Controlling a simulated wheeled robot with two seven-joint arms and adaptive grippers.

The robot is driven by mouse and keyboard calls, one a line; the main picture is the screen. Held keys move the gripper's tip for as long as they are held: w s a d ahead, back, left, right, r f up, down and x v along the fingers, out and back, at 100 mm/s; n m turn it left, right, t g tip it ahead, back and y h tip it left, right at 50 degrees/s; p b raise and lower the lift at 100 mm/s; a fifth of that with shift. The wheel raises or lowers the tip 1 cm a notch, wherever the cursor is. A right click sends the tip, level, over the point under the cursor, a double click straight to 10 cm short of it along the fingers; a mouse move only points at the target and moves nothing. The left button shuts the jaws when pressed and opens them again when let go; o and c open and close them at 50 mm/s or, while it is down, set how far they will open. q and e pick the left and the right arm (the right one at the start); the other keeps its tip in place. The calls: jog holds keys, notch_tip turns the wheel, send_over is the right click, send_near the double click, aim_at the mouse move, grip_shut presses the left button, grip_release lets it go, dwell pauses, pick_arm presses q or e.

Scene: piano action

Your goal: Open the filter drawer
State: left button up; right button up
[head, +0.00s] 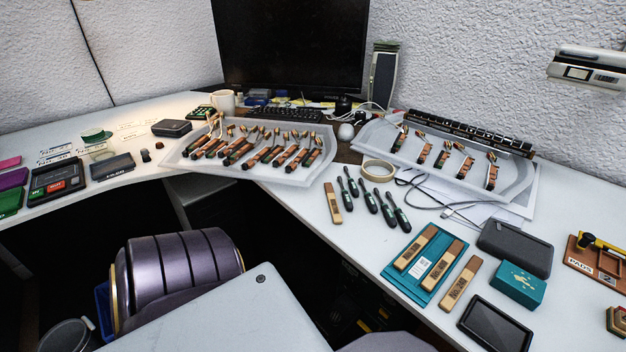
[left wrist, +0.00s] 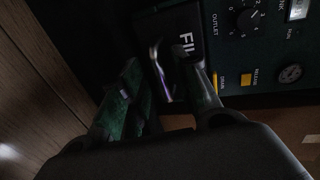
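In the left wrist view, a dark drawer front (left wrist: 182,28) carries white letters that start with "FI"; the rest is hidden. A shiny curved metal handle (left wrist: 157,62) stands out from it. My left gripper (left wrist: 168,88) has its two fingers apart, one on each side of the handle. I cannot tell whether either finger touches it. The view is dark, and I cannot tell whether the drawer is shut or partly out. The drawer and my left gripper do not show in the head view. My right gripper is in neither view.
In the head view, the white desk (head: 285,203) holds trays of piano parts, screwdrivers (head: 388,211) and a teal tray (head: 400,284). Dark space lies under the desk.

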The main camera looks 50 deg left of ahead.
pick_arm(q)
jog(key=v, duration=1)
jog(key=shift+r, duration=0.1)
dwell(0.6)
